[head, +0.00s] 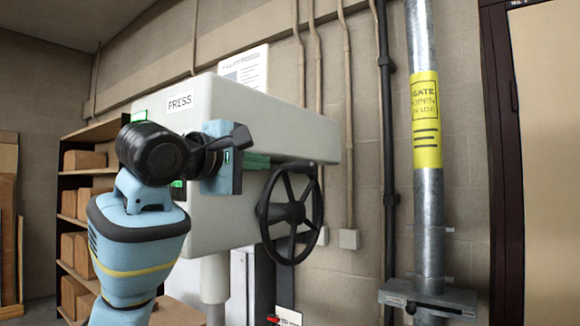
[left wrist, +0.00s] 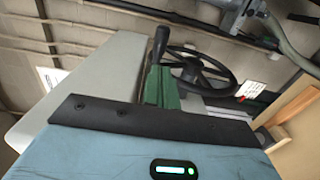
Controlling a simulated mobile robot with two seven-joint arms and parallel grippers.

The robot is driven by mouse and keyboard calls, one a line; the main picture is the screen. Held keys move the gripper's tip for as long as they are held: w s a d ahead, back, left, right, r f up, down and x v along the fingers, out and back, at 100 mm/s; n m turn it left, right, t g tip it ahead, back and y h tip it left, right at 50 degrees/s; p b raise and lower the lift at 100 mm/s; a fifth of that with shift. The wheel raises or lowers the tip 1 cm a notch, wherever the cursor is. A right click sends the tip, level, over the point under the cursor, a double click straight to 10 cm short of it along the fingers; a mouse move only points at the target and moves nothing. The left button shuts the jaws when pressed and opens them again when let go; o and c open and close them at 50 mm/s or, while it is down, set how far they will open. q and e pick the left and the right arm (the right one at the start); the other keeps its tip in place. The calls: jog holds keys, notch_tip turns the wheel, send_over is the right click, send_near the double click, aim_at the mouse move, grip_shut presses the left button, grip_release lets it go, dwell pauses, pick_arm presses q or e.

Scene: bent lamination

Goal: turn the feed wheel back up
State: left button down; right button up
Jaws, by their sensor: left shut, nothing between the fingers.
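The feed wheel (head: 292,212) is a black spoked handwheel on the right-hand face of the grey press (head: 200,205). It also shows in the left wrist view (left wrist: 194,70), with an upright black handle (left wrist: 160,42) at its left rim. My left gripper (head: 268,160) has green fingers, shut and empty, beside the press and just above and left of the wheel's upper rim. In the left wrist view the green fingers (left wrist: 161,84) appear just below the handle; whether they touch it I cannot tell. My right gripper is out of view.
A grey metal post (head: 428,200) with a yellow sign and a bracket (head: 430,300) stands to the right of the wheel. Shelves with boxes (head: 82,160) stand behind at the left. Pipes run up the wall. A dark-framed door (head: 545,150) is at the far right.

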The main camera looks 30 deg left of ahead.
aim_at(299, 165)
pick_arm(q)
jog(key=w, duration=1)
jog(key=shift+w+d, duration=0.1)
jog(key=shift+d, duration=0.3)
jog(key=shift+r, duration=0.1)
